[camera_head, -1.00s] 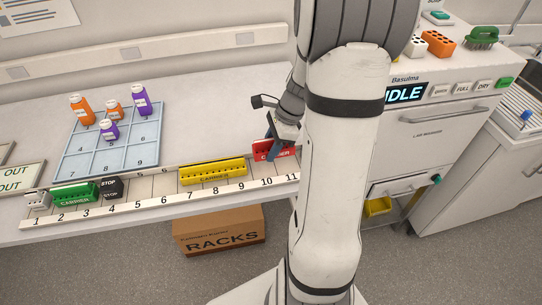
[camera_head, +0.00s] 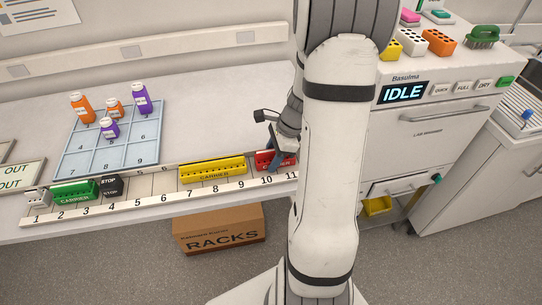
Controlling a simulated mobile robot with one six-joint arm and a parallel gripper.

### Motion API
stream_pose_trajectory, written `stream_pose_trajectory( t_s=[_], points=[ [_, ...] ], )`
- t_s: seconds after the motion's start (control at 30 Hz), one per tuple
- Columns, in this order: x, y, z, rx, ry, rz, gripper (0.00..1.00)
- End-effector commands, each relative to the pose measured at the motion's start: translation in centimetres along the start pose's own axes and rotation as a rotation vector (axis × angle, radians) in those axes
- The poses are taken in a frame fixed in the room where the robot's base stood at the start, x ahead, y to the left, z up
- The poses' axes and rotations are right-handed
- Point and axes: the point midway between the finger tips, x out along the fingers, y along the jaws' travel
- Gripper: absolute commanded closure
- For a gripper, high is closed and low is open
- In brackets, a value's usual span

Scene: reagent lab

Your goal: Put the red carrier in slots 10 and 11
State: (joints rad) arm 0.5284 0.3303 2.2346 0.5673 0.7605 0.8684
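The red carrier (camera_head: 263,159) is at the right end of the numbered slot rail (camera_head: 150,187), behind the numbers 10 and 11. My gripper (camera_head: 277,160) reaches down over it from behind my arm. One dark finger lies against the carrier's front face, and the gripper appears shut on it. The far finger is hidden. The carrier looks level and low at the rail. I cannot tell whether it is fully seated. My arm hides the area just right of the carrier.
A yellow carrier (camera_head: 212,171) stands behind slots 7 to 9. Behind the rail, a blue tray (camera_head: 88,165) holds several bottles. Slots 5 and 6 look empty.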

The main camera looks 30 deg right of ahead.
Motion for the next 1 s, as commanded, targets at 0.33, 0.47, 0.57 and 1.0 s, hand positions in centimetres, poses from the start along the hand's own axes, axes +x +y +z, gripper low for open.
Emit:
stream_pose_trajectory(
  t_s=[0.33, 0.47, 0.57, 1.0],
  points=[
    [-1.6, 0.0, 0.1, 0.003, -0.001, -0.001, 0.53],
    [-4.4, 0.0, 0.1, 0.001, 0.001, -0.004, 0.53],
    [-6.7, 0.0, 0.0, 0.001, 0.002, -0.004, 0.53],
    [-12.3, 0.4, 0.7, -0.041, 0.011, 0.003, 0.53]
  ],
)
